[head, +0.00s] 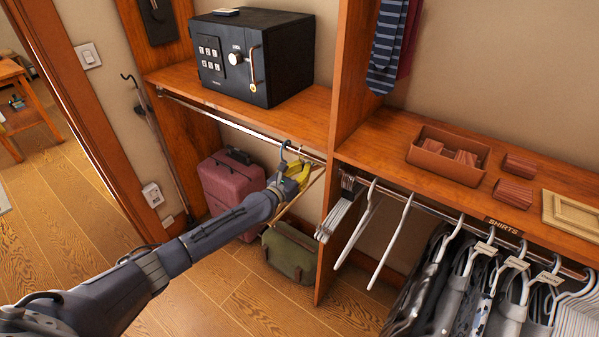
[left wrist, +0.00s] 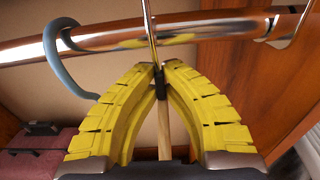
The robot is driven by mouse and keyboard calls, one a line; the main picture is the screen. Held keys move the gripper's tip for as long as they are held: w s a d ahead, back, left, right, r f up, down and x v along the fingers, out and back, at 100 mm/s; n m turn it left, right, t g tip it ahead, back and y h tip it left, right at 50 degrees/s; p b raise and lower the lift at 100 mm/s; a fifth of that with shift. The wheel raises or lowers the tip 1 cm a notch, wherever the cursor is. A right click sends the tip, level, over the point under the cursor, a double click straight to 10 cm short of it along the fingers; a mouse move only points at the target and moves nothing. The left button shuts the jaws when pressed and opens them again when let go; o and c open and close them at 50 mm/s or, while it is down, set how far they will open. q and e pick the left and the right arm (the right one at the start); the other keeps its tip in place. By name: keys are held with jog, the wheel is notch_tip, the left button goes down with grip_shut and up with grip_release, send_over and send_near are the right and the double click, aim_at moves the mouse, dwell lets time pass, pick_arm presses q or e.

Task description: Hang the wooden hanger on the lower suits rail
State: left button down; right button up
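The suits rail (head: 236,124) runs under the shelf with the safe. My left gripper (head: 302,176) is at its right end, just below it, with yellow fingers. In the left wrist view the fingers (left wrist: 160,70) are closed around the thin neck of the wooden hanger, whose pale wood (left wrist: 164,128) shows between them. Its metal hook (left wrist: 151,28) rises across the rail (left wrist: 110,42) and leaves the top of the view; I cannot tell whether it rests on the rail. In the head view the hanger's wooden bar (head: 300,197) slants below the gripper. My right gripper is not in view.
A blue-grey hook (left wrist: 52,50) curls over the rail left of the fingers. A wooden divider (head: 322,235) stands close on the right. A pink suitcase (head: 232,185) and green bag (head: 290,253) are below. The shirts rail (head: 420,207) holds several hangers.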

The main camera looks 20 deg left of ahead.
pick_arm(q)
jog(key=shift+w+d+f, duration=0.1)
jog(key=shift+f, duration=0.6)
jog(key=shift+w+d+f, duration=0.1)
jog(key=shift+w+d, duration=0.05)
jog(key=shift+d, duration=0.05)
jog(key=shift+a+f, duration=0.2)
jog(key=shift+f, duration=0.4)
jog(key=c, duration=1.5)
grip_release()
